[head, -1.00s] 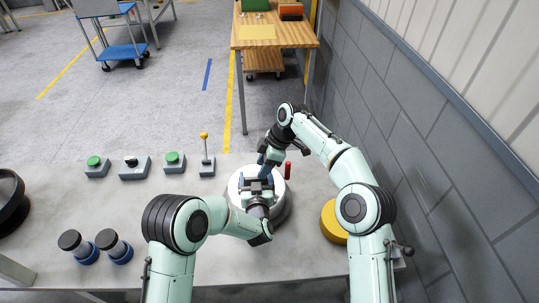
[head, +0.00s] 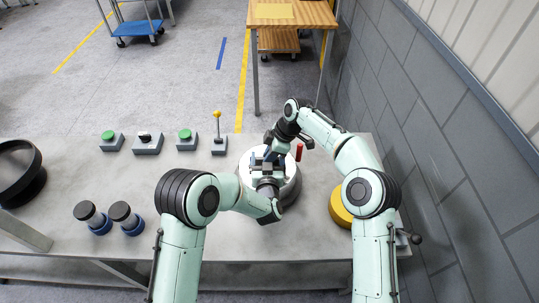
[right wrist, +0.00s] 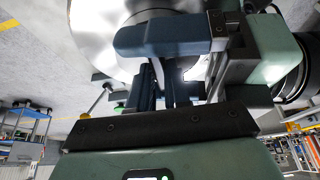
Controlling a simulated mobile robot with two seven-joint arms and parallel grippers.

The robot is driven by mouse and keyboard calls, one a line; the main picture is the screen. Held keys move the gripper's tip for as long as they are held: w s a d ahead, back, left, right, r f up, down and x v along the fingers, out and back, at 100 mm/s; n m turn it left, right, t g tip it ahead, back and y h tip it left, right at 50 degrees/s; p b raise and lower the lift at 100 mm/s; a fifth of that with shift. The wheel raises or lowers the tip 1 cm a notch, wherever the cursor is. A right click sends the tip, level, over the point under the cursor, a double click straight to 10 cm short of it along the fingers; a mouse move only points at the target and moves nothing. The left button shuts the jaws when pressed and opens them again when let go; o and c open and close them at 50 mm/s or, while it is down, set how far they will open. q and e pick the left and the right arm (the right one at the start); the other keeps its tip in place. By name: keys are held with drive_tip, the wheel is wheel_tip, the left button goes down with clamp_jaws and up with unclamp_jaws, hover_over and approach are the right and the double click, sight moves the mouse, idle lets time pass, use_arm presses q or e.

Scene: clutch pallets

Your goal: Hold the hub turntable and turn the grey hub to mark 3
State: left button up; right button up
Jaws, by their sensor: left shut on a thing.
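The hub turntable (head: 291,185) is a round white disc on a thick base at the right of the bench. It also fills the top of the right wrist view (right wrist: 92,28). My left gripper (head: 262,161) is over its middle, shut on what appears to be the grey hub, which the jaws hide. My right gripper (head: 273,151) reaches in from the far right side, close beside the left one. In the right wrist view its dark blue fingers (right wrist: 163,85) point at the left gripper's blue finger (right wrist: 165,36). Whether they grip anything is unclear.
A red peg (head: 299,151) stands at the turntable's right edge. A yellow disc (head: 339,211) lies on the bench behind my right arm. Several button boxes and a yellow-knobbed lever (head: 217,128) line the far edge. A grey wall (head: 440,170) bounds the right.

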drive_tip(key=o, duration=0.4)
drive_tip(key=shift+c, duration=0.2)
drive_tip(key=v, duration=1.1)
drive_tip(key=shift+d+r, duration=0.1)
drive_tip(key=shift+r, duration=0.1)
drive_tip(key=shift+h, duration=0.6)
drive_tip(key=x, duration=0.4)
drive_tip(key=a+x, duration=0.1)
drive_tip(key=x, duration=0.6)
drive_tip(key=shift+a+f, duration=0.1)
drive_tip(key=shift+a, duration=0.15)
